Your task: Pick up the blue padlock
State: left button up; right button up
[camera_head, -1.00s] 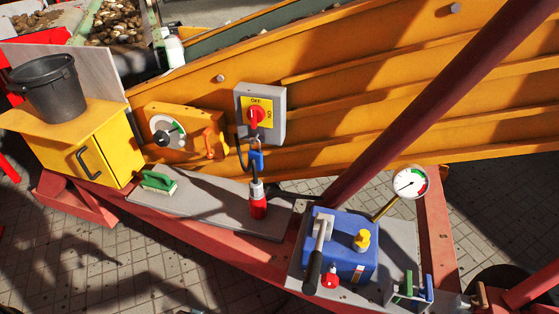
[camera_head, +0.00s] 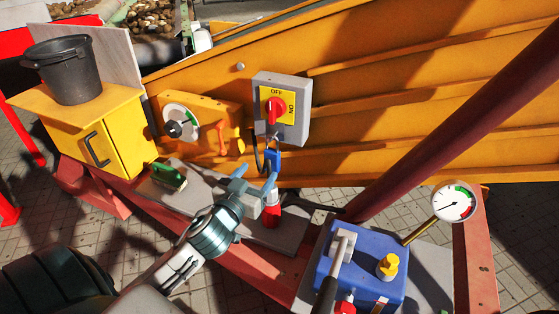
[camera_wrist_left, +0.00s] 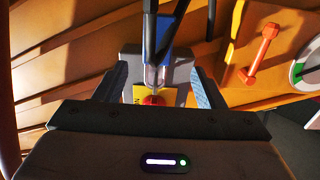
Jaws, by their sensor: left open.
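The blue padlock (camera_head: 272,160) hangs under the grey switch box (camera_head: 299,125), which has a red knob on a yellow plate marked OFF and ON. My left gripper (camera_head: 257,177) is open and empty, its fingertips just below and left of the padlock in the head view. In the left wrist view, which is upside down, the padlock (camera_wrist_left: 166,32) shows as a blue strip at the top centre, partly behind dark cables. It lies in line with the gap between the spread fingers of the left gripper (camera_wrist_left: 158,85). The padlock appears apart from both fingers. My right gripper is not in view.
A red bottle-like object (camera_head: 271,213) stands below the padlock, close to the fingers. A green brush (camera_head: 168,178) lies on the grey shelf. A blue pump unit (camera_head: 360,262) and a gauge (camera_head: 454,202) are right. A dark cable (camera_head: 257,158) hangs beside the padlock.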

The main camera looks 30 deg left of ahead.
aim_at(275, 151)
pick_arm(q)
jog(key=w, duration=0.4)
jog(key=shift+w+a+r, duration=0.2)
jog(key=shift+r, duration=0.1)
jog(key=shift+w+a+f+p, duration=0.1)
jog(key=shift+w+p, duration=0.05)
jog(key=shift+w, duration=0.9)
jog(key=shift+w+a+f+p, duration=0.1)
jog(key=shift+w+a+p, duration=0.05)
jog(key=shift+w, duration=0.9)
jog(key=shift+w+a+f+p, duration=0.1)
jog(key=shift+w+p, duration=0.05)
jog(key=shift+w, duration=0.9)
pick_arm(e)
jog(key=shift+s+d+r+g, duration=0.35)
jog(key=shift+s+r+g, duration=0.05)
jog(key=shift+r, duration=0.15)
pick_arm(q)
jog(key=c, duration=1.2)
jog(key=shift+r, duration=0.1)
jog(key=shift+s, duration=0.1)
